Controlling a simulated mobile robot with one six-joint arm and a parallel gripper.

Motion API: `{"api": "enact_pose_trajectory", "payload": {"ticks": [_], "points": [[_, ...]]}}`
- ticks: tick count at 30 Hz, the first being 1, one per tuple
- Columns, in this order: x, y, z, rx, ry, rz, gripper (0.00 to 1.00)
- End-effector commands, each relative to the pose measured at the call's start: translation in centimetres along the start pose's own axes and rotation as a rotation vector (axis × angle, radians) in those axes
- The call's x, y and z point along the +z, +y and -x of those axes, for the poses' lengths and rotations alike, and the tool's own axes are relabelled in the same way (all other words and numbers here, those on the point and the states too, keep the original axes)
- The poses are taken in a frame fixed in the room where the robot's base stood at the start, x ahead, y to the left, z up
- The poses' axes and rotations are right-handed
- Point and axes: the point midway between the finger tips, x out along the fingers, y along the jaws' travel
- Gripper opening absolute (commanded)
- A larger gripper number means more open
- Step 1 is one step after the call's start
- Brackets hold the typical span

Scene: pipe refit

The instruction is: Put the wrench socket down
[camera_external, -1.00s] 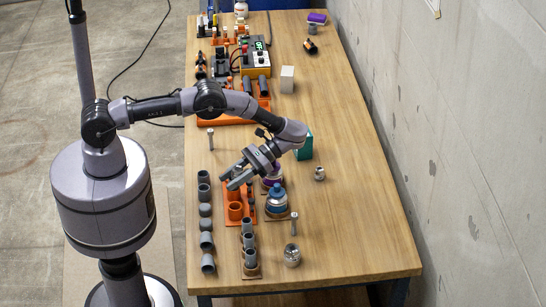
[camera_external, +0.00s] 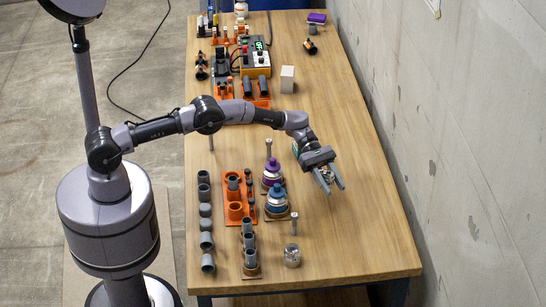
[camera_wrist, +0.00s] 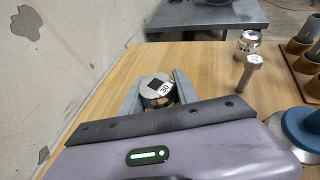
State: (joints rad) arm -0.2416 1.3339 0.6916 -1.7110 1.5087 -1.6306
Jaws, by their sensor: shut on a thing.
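The wrench socket (camera_wrist: 158,91) is a short metal cylinder with a square hole in its top and a label reading 30. My gripper (camera_wrist: 157,84) has one finger on each side of it and is shut on it. In the external view my gripper (camera_external: 332,187) points down over the right part of the table, and the socket (camera_external: 326,173) shows only in part between the fingers. I cannot tell whether the socket touches the table.
A second metal socket (camera_external: 291,256) and a bolt (camera_external: 294,224) stand nearer the front edge. The table's right front area (camera_external: 365,245) is clear.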

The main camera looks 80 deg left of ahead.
Motion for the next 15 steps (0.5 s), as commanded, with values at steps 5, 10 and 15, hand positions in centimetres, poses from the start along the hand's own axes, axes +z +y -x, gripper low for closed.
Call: {"api": "enact_pose_trajectory", "payload": {"ticks": [5, 10, 15], "points": [[-4.2, -0.1, -1.7, -0.002, 0.000, 0.002, 0.00], [-7.5, -0.1, -3.1, -0.002, 0.000, 0.000, 0.00], [-7.9, -0.1, -3.2, -0.003, 0.000, 0.000, 0.00]]}}
